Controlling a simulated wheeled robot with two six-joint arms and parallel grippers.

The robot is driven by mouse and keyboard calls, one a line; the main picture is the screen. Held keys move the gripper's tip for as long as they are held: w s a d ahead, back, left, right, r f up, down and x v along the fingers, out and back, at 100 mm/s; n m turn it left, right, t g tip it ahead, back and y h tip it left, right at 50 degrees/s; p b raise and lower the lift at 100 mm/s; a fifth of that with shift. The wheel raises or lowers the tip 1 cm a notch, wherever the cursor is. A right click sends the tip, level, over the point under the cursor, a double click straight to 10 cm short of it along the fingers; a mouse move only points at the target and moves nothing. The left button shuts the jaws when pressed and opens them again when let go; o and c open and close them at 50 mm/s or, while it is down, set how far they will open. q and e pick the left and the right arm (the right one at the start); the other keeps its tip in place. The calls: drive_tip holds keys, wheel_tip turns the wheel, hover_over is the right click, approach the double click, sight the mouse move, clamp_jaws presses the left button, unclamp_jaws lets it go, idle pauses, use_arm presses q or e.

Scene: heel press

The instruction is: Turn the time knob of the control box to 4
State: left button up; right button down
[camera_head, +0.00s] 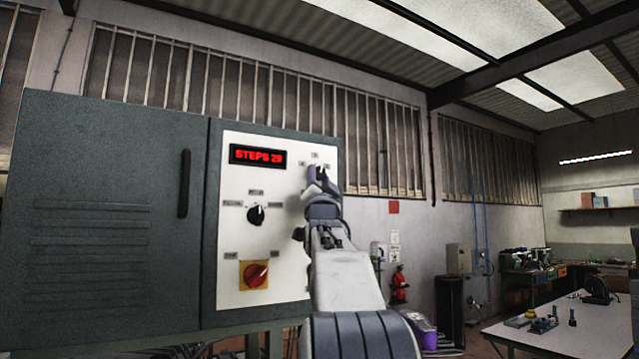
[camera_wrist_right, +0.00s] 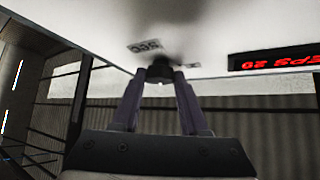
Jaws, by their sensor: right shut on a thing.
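The control box has a white front panel (camera_head: 236,285) with a red-lit display (camera_head: 258,156) reading "STEPS 29". The display also shows at the right of the right wrist view (camera_wrist_right: 275,62). My right gripper (camera_head: 316,174) is at the panel's upper right, under small labels. In the right wrist view its two fingers (camera_wrist_right: 158,90) are shut on a dark knob (camera_wrist_right: 160,73) at the panel. In the head view the gripper hides this knob, so its setting cannot be read. My left gripper is not in view.
A black selector knob (camera_head: 256,215) and a red rotary switch on a yellow plate (camera_head: 256,274) sit lower left on the panel. A grey cabinet door (camera_head: 100,200) is to the left. A table (camera_head: 590,330) with small parts stands at the far right.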

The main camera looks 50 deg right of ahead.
drive_tip(key=shift+w+a+r+m+g+h+p, duration=0.15)
drive_tip(key=shift+m+g+p, duration=0.35)
drive_tip(key=shift+m+g, duration=0.75)
drive_tip(key=shift+s+a+r+m+g+h+p, duration=0.1)
drive_tip(key=shift+m+g+p, duration=0.4)
drive_tip(key=shift+m+g, duration=0.75)
drive_tip(key=shift+w+a+r+m+g+h+p, duration=0.15)
drive_tip(key=shift+m+g+p, duration=0.45)
drive_tip(key=shift+m, duration=1.2)
drive_tip(key=shift+s+d+m+g, duration=0.15)
drive_tip(key=shift+m+g, duration=0.15)
drive_tip(key=shift+g, duration=0.3)
drive_tip(key=shift+c, duration=2.1)
unclamp_jaws()
